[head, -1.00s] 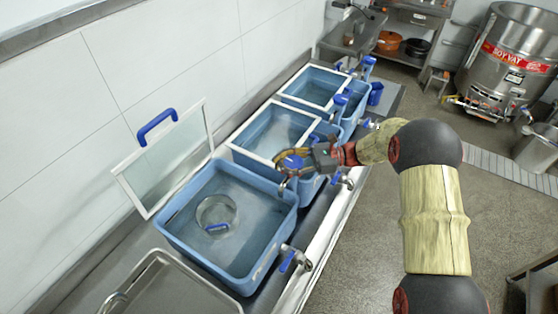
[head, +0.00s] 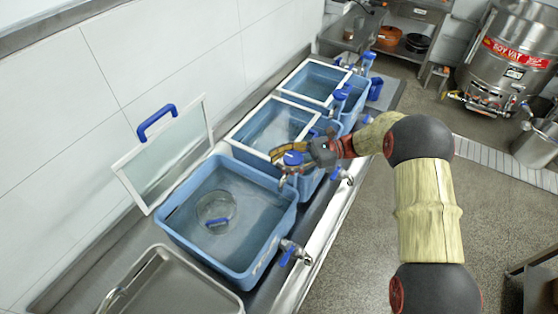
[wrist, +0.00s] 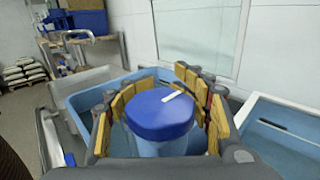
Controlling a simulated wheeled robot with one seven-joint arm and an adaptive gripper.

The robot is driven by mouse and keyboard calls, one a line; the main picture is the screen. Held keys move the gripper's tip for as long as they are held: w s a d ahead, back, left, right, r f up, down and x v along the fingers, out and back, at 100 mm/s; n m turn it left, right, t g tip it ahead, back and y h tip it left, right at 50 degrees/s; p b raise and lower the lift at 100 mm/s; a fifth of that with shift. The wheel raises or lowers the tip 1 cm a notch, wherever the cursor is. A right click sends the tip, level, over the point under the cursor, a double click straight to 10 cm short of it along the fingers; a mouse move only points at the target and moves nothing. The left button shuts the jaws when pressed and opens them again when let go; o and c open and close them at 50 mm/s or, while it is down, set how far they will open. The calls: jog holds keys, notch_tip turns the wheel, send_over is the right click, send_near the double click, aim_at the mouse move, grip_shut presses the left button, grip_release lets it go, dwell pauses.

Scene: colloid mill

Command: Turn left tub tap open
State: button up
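The left tub (head: 180,232) is blue, open and nearest in the head view, with a round glass vessel (head: 216,210) in it. A blue-capped tap (head: 292,159) stands at its far right corner, beside the middle tub. My gripper (head: 284,156) is at this cap. In the wrist view the blue cap (wrist: 160,115), with a white mark on top, is between my yellow-padded fingers (wrist: 158,80). The fingers are spread on either side; whether the pads touch the cap is unclear. Another blue-handled tap (head: 288,254) is low on the left tub's front side.
A framed glass lid (head: 170,155) with a blue handle leans on the wall behind the left tub. The middle tub (head: 243,153) and far tub (head: 285,88) have white-framed lids. A metal tray (head: 175,290) lies in front.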

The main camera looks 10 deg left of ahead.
jog(key=o, duration=0.3)
jog(key=shift+o, duration=0.2)
jog(key=shift+w+d, duration=0.1)
jog(key=v, duration=1.1)
jog(key=shift+d, duration=0.35)
jog(key=shift+w, duration=0.15)
